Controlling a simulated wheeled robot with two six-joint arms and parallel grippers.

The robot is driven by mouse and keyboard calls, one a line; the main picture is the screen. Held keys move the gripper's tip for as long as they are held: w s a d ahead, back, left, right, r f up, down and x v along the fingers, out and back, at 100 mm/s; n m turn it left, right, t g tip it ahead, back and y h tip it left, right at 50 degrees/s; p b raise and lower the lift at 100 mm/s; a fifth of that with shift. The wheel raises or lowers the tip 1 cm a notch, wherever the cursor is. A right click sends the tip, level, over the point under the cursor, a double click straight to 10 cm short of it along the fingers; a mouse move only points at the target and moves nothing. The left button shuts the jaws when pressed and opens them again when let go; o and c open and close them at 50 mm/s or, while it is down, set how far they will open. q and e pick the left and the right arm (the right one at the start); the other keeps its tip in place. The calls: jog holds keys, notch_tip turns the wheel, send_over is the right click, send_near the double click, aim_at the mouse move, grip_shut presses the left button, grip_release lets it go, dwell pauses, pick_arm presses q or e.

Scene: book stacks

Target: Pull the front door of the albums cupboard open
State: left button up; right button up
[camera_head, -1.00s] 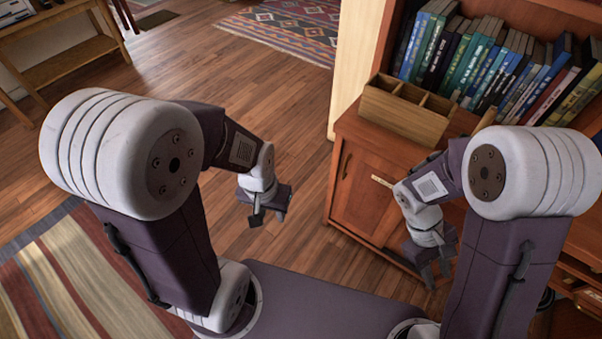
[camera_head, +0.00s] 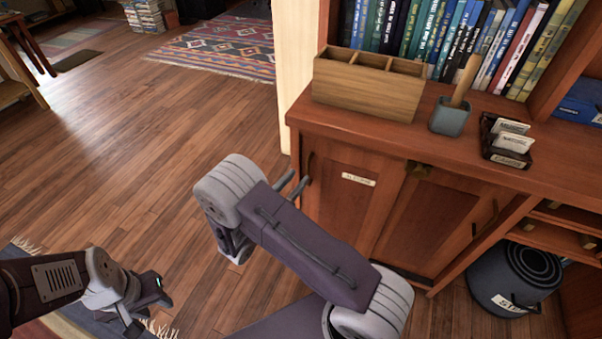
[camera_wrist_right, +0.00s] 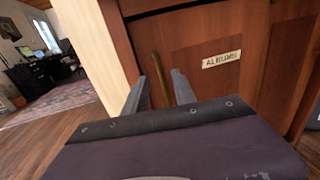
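The albums cupboard door (camera_head: 345,208) is a reddish-brown wooden panel, shut flush in its frame. Its paper label (camera_head: 358,179) reads "ALBUMS" in the right wrist view (camera_wrist_right: 221,59). A slim upright brass-coloured handle (camera_wrist_right: 168,78) is near the door's left edge. My right gripper (camera_head: 293,186) is in front of that edge, its fingers parted. In the right wrist view the two fingers (camera_wrist_right: 159,93) point at the door, with the handle showing between them. Whether they touch it is unclear. My left gripper (camera_head: 150,306) is low at the left, empty, fingers apart, away from the cupboard.
A wooden divided box (camera_head: 366,92), a grey pot (camera_head: 450,118) and a card holder (camera_head: 506,140) stand on the cupboard top. A second door (camera_head: 432,222) adjoins on the right. A dark pot (camera_head: 515,278) stands on the floor at right.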

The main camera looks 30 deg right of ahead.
aim_at(305, 170)
jog(key=b+x, duration=0.1)
jog(key=x, duration=0.4)
jog(key=shift+c, duration=0.3)
grip_shut()
dwell(1.0)
